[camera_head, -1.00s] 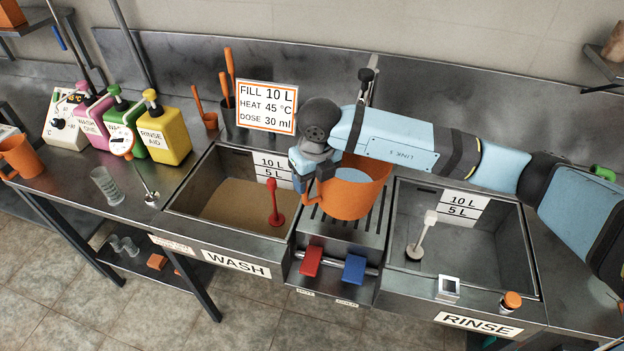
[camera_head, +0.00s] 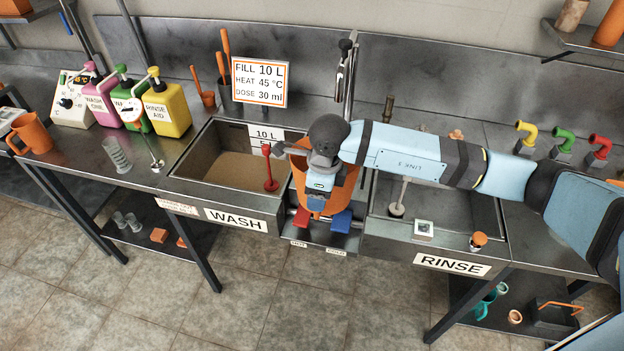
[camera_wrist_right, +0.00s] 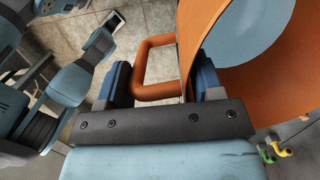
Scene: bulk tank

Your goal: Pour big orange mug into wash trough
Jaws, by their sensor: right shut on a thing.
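The big orange mug (camera_head: 345,192) is held by my right gripper (camera_head: 321,180) above the drain section between the two troughs. My gripper and wrist hide much of it in the head view. In the right wrist view, the mug's wall (camera_wrist_right: 285,78) and handle show, with the handle between the fingers (camera_wrist_right: 160,88). A pale blue-grey surface shows inside the mug; I cannot tell whether it is liquid. The wash trough (camera_head: 240,205) is just left of the mug and holds brownish liquid, with a red plug handle (camera_head: 269,172). My left gripper is not in view.
The rinse trough (camera_head: 440,232) lies under my right arm. A red pedal (camera_head: 302,217) and blue pedal (camera_head: 341,221) sit below the mug. A dose sign (camera_head: 260,82) stands behind the wash trough.

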